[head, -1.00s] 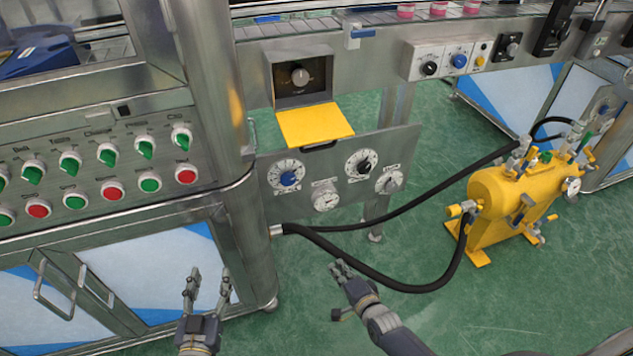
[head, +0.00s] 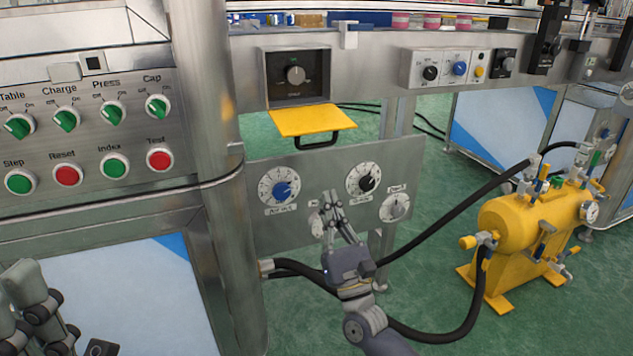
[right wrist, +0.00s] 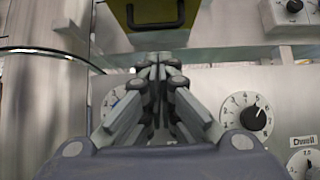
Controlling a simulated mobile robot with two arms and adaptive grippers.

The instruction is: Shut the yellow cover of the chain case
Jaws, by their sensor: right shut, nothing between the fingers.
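In the right wrist view the cover (right wrist: 150,12) shows at the top, ahead of and above the fingers. My right gripper (head: 328,196) is shut and empty, in front of the dial panel and below the cover, apart from it.
A steel panel with dials (head: 279,190) lies behind my right gripper. A steel column (head: 205,130) stands left of the case. Black hoses (head: 430,220) run to a yellow tank (head: 520,225) at the right. A button panel (head: 90,130) is at the left.

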